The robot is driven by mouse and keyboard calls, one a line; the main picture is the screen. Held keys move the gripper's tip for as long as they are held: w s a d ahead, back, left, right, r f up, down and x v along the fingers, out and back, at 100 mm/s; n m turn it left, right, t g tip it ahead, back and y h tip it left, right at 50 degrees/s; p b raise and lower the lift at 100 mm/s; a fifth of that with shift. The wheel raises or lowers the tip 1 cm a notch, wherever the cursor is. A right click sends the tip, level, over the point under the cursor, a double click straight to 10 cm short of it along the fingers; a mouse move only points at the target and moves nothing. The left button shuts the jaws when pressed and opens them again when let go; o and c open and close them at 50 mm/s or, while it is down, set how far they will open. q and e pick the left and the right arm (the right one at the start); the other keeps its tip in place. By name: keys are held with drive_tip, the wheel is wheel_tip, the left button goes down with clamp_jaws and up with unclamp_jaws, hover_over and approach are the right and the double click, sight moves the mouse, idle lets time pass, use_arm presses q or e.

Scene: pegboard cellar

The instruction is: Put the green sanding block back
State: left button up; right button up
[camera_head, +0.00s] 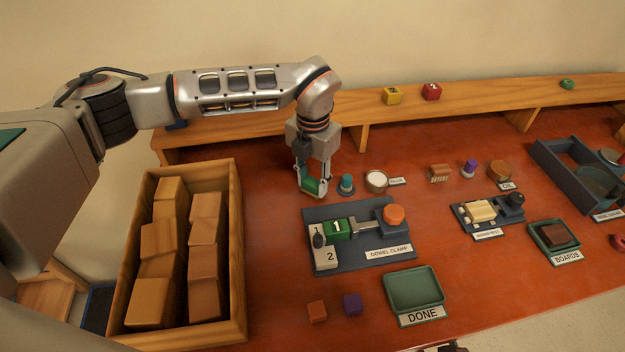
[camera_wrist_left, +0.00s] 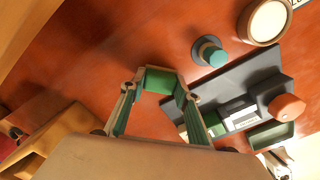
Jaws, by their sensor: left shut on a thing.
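My left gripper (camera_head: 313,190) is shut on a green block, which I take for the green sanding block (camera_head: 315,187). It is low over the red bench, behind the dowel clamp and left of a teal peg on a round base (camera_head: 346,184). In the left wrist view the green block (camera_wrist_left: 160,80) shows between the fingertips. I cannot tell whether it touches the bench. A dark sliver at the bottom edge of the head view may be my right gripper (camera_head: 445,348); its jaws do not show.
The dowel clamp (camera_head: 350,260) holds a green block marked 1. A wooden crate of blocks (camera_head: 236,240) stands left. The DONE tray (camera_head: 413,288) is empty. A raised shelf (camera_head: 480,98) at the back bears yellow, red and green pieces. A glue pot (camera_head: 377,181) stands right of the peg.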

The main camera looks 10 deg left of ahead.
sight(313, 181)
use_arm(q)
drive_tip(key=shift+f, duration=0.2)
drive_tip(key=o, duration=1)
drive_tip(key=shift+r, duration=0.1)
wheel_tip(313, 181, up, 12)
drive_tip(key=shift+r+b, duration=0.1)
drive_tip(key=shift+b, duration=0.4)
